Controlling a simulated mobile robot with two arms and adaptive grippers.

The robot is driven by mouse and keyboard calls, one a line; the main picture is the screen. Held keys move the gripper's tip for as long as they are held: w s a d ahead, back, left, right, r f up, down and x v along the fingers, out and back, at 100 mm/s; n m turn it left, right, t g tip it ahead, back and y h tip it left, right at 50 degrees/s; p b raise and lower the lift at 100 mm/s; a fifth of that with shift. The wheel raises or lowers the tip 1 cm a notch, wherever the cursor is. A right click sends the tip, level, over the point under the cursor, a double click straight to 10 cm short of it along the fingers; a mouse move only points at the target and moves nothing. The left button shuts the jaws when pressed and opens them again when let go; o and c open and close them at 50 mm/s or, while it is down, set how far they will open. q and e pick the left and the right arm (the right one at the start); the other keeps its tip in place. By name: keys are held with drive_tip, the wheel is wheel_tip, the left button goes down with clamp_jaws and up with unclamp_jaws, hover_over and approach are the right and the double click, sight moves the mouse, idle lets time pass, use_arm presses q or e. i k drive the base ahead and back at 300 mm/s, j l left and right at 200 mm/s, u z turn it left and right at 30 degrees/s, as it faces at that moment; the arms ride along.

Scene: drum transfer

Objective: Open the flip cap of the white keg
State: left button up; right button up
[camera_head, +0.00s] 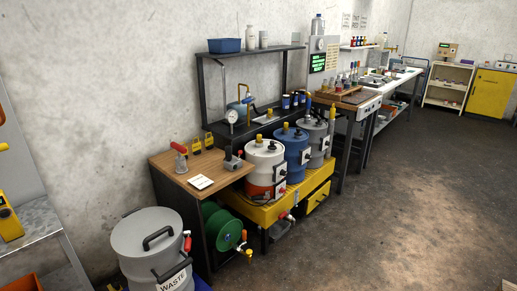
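The white keg (262,163) stands upright on a yellow platform (268,211), left of a blue keg (293,143) and a grey keg (320,127). Its lower part is orange, and a pale plate with dark parts is on its right side. A small yellow piece (259,139) stands up from its top; it is too small to tell whether this is the flip cap or whether the cap is open or shut. Neither of my grippers shows in the head view.
A wooden bench (179,176) with a red-handled tool (180,157) adjoins the keg's left. A dark shelf (250,51) rises behind. Open floor (400,190) lies to the right.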

sight(273, 146)
drive_tip(key=i+l+u, duration=0.1)
drive_tip(key=l, duration=0.25)
drive_tip(key=i+l+u, duration=0.1)
drive_tip(key=i+l, duration=0.15)
drive_tip(key=l, duration=0.15)
drive_tip(key=i+l+u, duration=0.1)
drive_tip(key=l, duration=0.25)
drive_tip(key=i+l+u, duration=0.15)
drive_tip(key=l, duration=0.25)
drive_tip(key=i+l+u, duration=0.1)
drive_tip(key=l, duration=0.3)
drive_tip(key=i+l, duration=0.1)
drive_tip(key=l, duration=0.25)
drive_tip(key=i+l, duration=0.1)
drive_tip(key=l, duration=0.25)
drive_tip(key=i+l, duration=0.15)
drive_tip(key=l, duration=0.2)
drive_tip(key=i+l, duration=0.1)
drive_tip(key=l, duration=0.25)
drive_tip(key=i+l, duration=0.1)
drive_tip(key=l, duration=0.25)
